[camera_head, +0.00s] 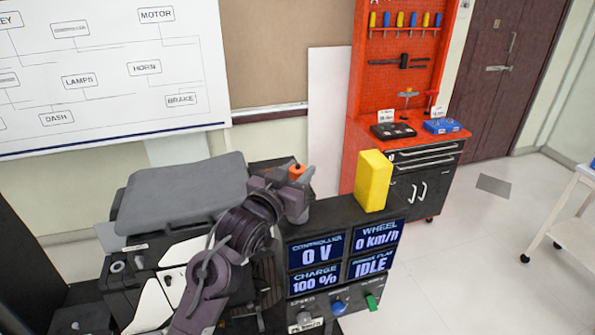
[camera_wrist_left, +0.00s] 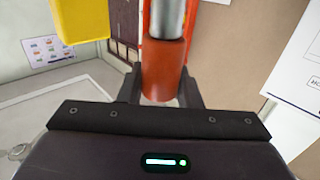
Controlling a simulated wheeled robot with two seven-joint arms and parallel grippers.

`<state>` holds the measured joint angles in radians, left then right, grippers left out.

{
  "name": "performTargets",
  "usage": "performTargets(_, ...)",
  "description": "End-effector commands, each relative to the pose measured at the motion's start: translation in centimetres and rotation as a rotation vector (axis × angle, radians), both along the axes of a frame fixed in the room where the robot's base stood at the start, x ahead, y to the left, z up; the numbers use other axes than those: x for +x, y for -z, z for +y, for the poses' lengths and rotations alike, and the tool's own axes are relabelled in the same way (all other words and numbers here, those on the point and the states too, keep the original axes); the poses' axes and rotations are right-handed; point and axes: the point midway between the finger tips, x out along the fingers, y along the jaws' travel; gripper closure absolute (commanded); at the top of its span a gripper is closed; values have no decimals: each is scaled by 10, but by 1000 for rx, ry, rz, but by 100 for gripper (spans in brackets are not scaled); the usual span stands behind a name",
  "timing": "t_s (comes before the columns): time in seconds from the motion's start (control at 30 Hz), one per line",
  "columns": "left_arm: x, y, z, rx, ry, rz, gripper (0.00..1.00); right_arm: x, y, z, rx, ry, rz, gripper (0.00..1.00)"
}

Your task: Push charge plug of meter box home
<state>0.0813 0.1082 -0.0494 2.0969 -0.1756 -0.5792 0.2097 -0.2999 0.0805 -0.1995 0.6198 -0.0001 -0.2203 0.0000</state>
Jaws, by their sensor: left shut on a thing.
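The meter box (camera_head: 345,213) is a dark box with lit panels reading controller 0 V, charge 100 %, wheel 0 km/h and idle. My left gripper (camera_head: 297,180) is above the box's left end, with an orange piece (camera_head: 297,170) showing at its jaws. In the left wrist view, my left gripper (camera_wrist_left: 162,95) is shut on an orange-red cylinder (camera_wrist_left: 165,68), which looks like the charge plug. A silver metal cylinder (camera_wrist_left: 167,18) lines up with its far end; I cannot tell whether it is part of the plug. The socket is not clearly visible. My right gripper is not in view.
A yellow block (camera_head: 373,181) stands on the box's right end; a yellow object also shows in the left wrist view (camera_wrist_left: 82,18). A grey seat (camera_head: 180,192) is left of my arm. Knobs (camera_head: 338,306) line the lower front. An orange tool bench (camera_head: 405,130) stands behind.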

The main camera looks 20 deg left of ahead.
Motion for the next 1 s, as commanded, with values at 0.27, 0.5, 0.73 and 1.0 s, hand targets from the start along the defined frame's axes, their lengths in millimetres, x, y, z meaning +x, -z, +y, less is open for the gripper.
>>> performTargets(0.27, 0, 0, 0, 0, 0, 0, 97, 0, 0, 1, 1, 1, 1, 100)
performTargets(0.5, 0, -1, 0, 0, 0, 0, 97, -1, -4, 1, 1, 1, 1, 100)
performTargets(0.73, 0, 0, 0, 0, 0, 0, 97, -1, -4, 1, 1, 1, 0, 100)
performTargets(1.0, 0, 4, 0, 0, 0, 0, 97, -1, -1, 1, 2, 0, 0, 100)
